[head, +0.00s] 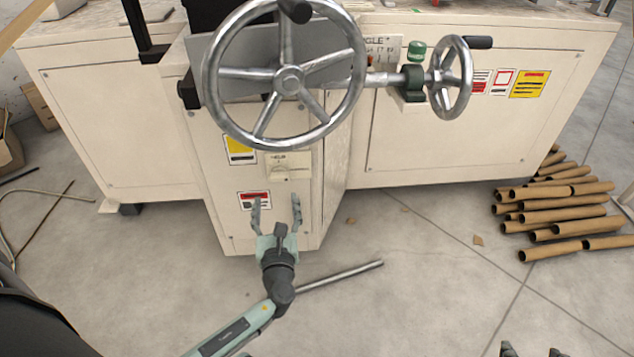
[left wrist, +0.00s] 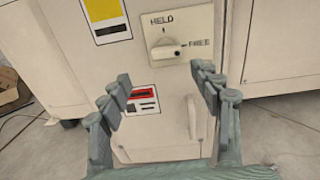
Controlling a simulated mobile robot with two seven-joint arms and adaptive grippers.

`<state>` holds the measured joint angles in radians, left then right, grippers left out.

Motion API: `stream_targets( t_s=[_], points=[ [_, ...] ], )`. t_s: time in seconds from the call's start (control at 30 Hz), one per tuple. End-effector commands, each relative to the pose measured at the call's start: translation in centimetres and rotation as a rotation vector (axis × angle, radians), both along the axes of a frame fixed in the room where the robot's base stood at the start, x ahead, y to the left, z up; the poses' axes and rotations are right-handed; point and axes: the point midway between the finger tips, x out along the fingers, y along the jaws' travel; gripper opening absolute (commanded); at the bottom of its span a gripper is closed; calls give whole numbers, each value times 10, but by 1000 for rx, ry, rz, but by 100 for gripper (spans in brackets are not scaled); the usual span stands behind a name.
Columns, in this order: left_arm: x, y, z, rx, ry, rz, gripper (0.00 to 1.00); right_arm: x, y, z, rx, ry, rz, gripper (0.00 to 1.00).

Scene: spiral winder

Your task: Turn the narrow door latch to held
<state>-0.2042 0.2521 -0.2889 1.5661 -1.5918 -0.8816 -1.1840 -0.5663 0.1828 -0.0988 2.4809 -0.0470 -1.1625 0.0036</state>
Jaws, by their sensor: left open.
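The latch is a pale knob (left wrist: 165,51) on a cream plate (left wrist: 204,22) marked HELD at the top and FREE at the right. Its bar lies roughly level, with the dark dot at the right end, toward FREE. In the head view the latch plate (head: 291,160) is high on the narrow door (head: 222,185), below the big handwheel. My left gripper (head: 277,202) is open and empty, below the latch and apart from it. In the left wrist view its fingers (left wrist: 161,82) spread below the knob. My right gripper (head: 530,350) shows only fingertips at the bottom edge, spread apart.
A large spoked handwheel (head: 288,78) overhangs the door. A smaller handwheel (head: 449,78) is to its right. A pale handle (left wrist: 191,118) stands on the door below the latch. Cardboard tubes (head: 555,212) lie on the floor at right. Floor in front of the cabinet is mostly clear.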

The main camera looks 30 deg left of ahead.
Motion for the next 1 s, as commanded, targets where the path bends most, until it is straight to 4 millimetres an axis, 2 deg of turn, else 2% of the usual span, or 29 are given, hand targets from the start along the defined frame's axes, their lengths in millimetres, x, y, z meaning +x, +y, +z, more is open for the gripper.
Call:
stream_targets(
  t_s=[0.17,0.4,0.6,0.97,1.0],
  points=[
    [13,1,2,60,10,-21,64,2,3,4,5,-19,6,53],
    [45,21,3,56,9,-18,64,9,10,9,21,-60,19,53],
    [65,34,2,54,10,-18,64,15,16,15,35,-100,31,53],
    [70,37,2,52,9,-18,64,17,18,17,40,-114,35,53],
    [70,37,2,52,9,-18,59,17,18,17,40,-114,35,53]
  ],
)
